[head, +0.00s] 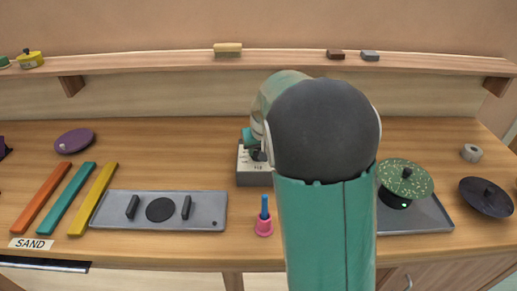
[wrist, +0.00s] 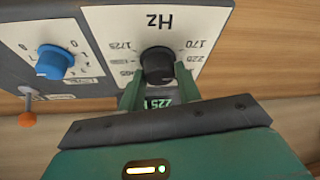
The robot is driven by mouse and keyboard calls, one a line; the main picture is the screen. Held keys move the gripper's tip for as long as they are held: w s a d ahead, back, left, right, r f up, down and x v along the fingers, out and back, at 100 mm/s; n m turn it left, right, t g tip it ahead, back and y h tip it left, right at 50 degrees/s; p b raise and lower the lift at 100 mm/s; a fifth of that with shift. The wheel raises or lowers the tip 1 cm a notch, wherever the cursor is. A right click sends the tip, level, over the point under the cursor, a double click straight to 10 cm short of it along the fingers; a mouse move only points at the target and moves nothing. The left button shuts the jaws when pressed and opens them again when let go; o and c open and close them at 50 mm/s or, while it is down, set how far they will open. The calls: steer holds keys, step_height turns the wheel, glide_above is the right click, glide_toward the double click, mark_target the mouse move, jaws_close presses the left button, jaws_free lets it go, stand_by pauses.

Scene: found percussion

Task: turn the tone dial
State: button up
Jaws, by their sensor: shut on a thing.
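The tone dial (wrist: 158,62) is a black knob on a white panel marked Hz, with a ring of numbers around it. My gripper (wrist: 159,77) has one green finger on each side of the knob and is shut on it. A small lit display below the dial, partly hidden, seems to begin with 225. In the head view the grey tone box (head: 252,179) stands on the bench, and my arm hides its right part and most of the gripper.
A blue knob (wrist: 54,62) and an orange-tipped lever (wrist: 27,119) are on the same box. A grey plate (head: 205,212) with black parts and a pink holder (head: 264,228) stand in front. A speckled green disc (head: 405,179) is right of my arm.

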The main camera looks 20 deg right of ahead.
steer(key=shift+m, duration=0.3)
steer(key=shift+a+m+h, duration=0.15)
steer(key=shift+m+h, duration=0.45)
steer(key=shift+m, duration=0.6)
steer(key=shift+w+m+g+h, duration=0.1)
steer(key=shift+m+g+h, duration=0.35)
steer(key=shift+m, duration=0.95)
steer(key=o, duration=1)
steer(key=shift+c, duration=0.2)
steer(key=v, duration=1.3)
steer(key=shift+r, duration=0.4)
